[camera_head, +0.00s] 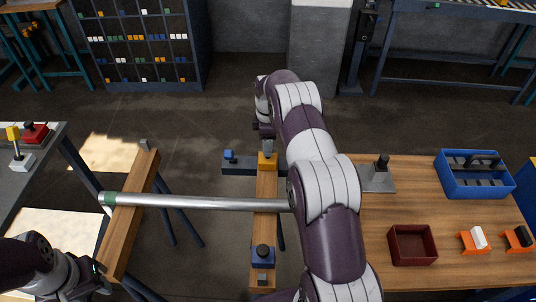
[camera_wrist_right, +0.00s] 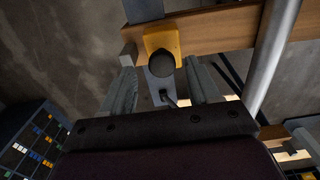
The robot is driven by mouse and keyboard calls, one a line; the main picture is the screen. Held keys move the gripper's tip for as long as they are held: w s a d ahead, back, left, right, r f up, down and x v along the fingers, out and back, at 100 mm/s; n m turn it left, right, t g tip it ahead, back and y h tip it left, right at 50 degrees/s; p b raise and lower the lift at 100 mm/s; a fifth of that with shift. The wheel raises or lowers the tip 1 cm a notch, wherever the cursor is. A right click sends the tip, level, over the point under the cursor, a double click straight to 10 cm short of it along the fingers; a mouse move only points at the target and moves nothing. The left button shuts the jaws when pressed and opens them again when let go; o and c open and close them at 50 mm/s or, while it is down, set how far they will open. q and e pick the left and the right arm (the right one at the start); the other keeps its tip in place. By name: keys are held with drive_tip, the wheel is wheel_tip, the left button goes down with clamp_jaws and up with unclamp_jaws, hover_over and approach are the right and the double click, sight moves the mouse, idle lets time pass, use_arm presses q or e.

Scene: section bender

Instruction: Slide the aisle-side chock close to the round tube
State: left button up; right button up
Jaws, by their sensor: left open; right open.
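The round tube (camera_head: 200,202), silver with a green left end, lies across two wooden beams; my right arm hides its right end. A yellow chock (camera_head: 267,162) sits on the right beam beyond the tube, with a visible gap. A blue chock (camera_head: 262,258) with a black knob sits on the near side. Which is aisle-side is unlabelled. My right gripper (camera_head: 266,140) is open at the yellow chock. In the right wrist view, its fingers (camera_wrist_right: 163,88) stand apart below the chock's black knob (camera_wrist_right: 162,63), with the tube (camera_wrist_right: 273,55) to the right. My left gripper (camera_head: 97,283) is open at lower left, away from both chocks.
The left wooden beam (camera_head: 130,215) and right beam (camera_head: 265,205) have end stops. The right workbench (camera_head: 440,205) holds a blue tote (camera_head: 475,190), a dark red bin (camera_head: 412,258) and orange holders. Floor shows between the beams.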

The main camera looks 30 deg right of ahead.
drive_tip(key=shift+s+d+f, duration=0.25)
drive_tip(key=shift+s+f, duration=0.05)
drive_tip(key=shift+f, duration=0.2)
drive_tip(key=shift+s+f, duration=0.1)
drive_tip(key=shift+f, duration=0.1)
drive_tip(key=shift+w+a+f, duration=0.15)
drive_tip(key=shift+w+a, duration=0.2)
drive_tip(key=shift+s+d, duration=0.15)
drive_tip(key=c, duration=0.8)
drive_tip(key=shift+s+a, duration=0.25)
drive_tip(key=shift+s, duration=0.05)
drive_tip(key=s+a+p, duration=0.1)
drive_tip(key=s+a, duration=0.1)
drive_tip(key=s, duration=0.1)
drive_tip(key=s+a+p, duration=0.2)
drive_tip(key=s, duration=0.1)
drive_tip(key=s+a+p, duration=0.1)
drive_tip(key=s+a, duration=0.1)
drive_tip(key=s, duration=0.1)
drive_tip(key=shift+s+p, duration=0.3)
drive_tip(key=shift+p, duration=0.05)
use_arm(q)
drive_tip(key=r, duration=0.4)
drive_tip(key=shift+s+d+r, duration=0.1)
drive_tip(key=shift+s+r, duration=0.1)
drive_tip(key=shift+r, duration=0.1)
use_arm(e)
drive_tip(key=shift+s, duration=0.1)
